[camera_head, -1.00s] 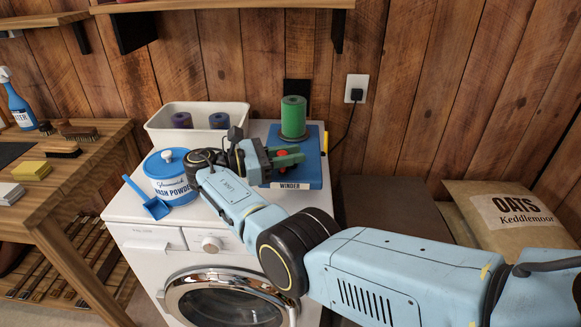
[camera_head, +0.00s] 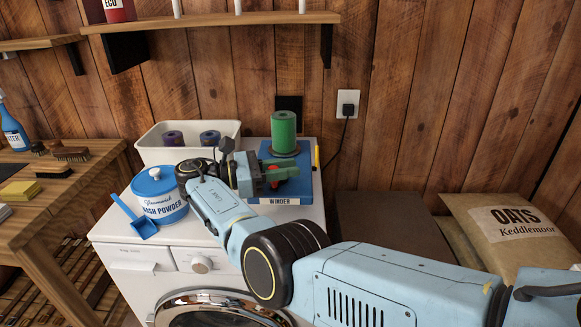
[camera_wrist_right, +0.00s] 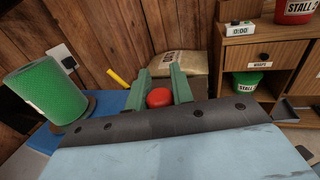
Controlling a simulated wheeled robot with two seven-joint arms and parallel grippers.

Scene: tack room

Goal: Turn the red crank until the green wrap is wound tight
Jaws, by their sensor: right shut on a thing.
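The green wrap (camera_head: 284,132) stands upright as a roll on the blue winder (camera_head: 300,184), on top of the washing machine. It also shows at the left of the right wrist view (camera_wrist_right: 44,92). The red crank (camera_wrist_right: 158,97) shows as a red knob between the green fingers of my right gripper (camera_wrist_right: 160,88). My right gripper (camera_head: 276,175) is shut on the knob in front of the wrap, hiding most of the crank in the head view. My left gripper is not in view.
A blue-lidded wash powder tub (camera_head: 160,198) and a blue scoop (camera_head: 144,228) stand left of my right arm on the washing machine (camera_head: 135,258). A white bin (camera_head: 150,156) with two rolls is behind. An oats sack (camera_head: 500,225) lies at right.

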